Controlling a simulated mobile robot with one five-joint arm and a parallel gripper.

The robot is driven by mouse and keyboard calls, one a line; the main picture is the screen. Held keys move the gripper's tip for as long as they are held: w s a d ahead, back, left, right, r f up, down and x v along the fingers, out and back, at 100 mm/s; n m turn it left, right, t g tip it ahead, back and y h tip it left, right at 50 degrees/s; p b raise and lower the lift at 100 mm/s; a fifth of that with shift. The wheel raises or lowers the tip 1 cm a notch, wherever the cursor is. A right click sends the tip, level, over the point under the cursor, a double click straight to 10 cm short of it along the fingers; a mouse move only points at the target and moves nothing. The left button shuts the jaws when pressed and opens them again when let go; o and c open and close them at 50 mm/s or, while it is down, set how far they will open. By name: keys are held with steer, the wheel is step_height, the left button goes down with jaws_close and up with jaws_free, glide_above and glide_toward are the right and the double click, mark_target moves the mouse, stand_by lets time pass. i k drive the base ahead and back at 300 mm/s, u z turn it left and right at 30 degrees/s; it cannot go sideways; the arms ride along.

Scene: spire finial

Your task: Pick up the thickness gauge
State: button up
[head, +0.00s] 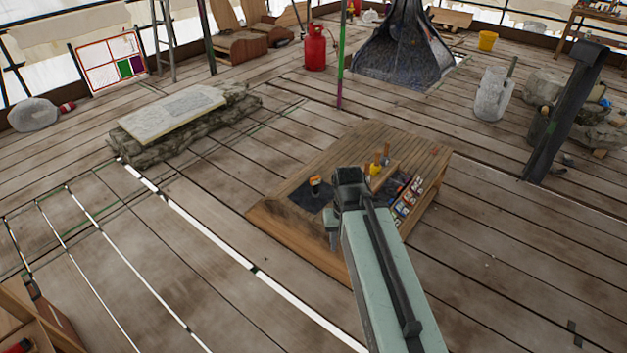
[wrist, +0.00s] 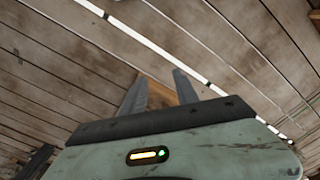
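A low wooden table (head: 290,235) stands in the middle of the head view. A small dark item with an orange and white top (head: 315,183) stands on a black mat (head: 309,199) at its left part; I cannot tell whether it is the thickness gauge. No other item is clearly the gauge. My gripper (head: 334,238) hangs in front of the table's near side, partly hidden by my arm. In the wrist view my gripper (wrist: 161,82) has its two fingers apart, with nothing held. Brown wood, probably the table's corner (wrist: 163,96), shows between and beyond them.
Yellow pots (head: 376,168) and a rack of small coloured packets (head: 408,200) are on the table's right part. A stone slab on rocks (head: 175,113) lies back left. A dark post (head: 565,115) leans at right. The plank floor left of the table is clear.

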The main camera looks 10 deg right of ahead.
mark_target(315, 182)
steer(key=i, duration=0.85)
steer(key=z, duration=0.05)
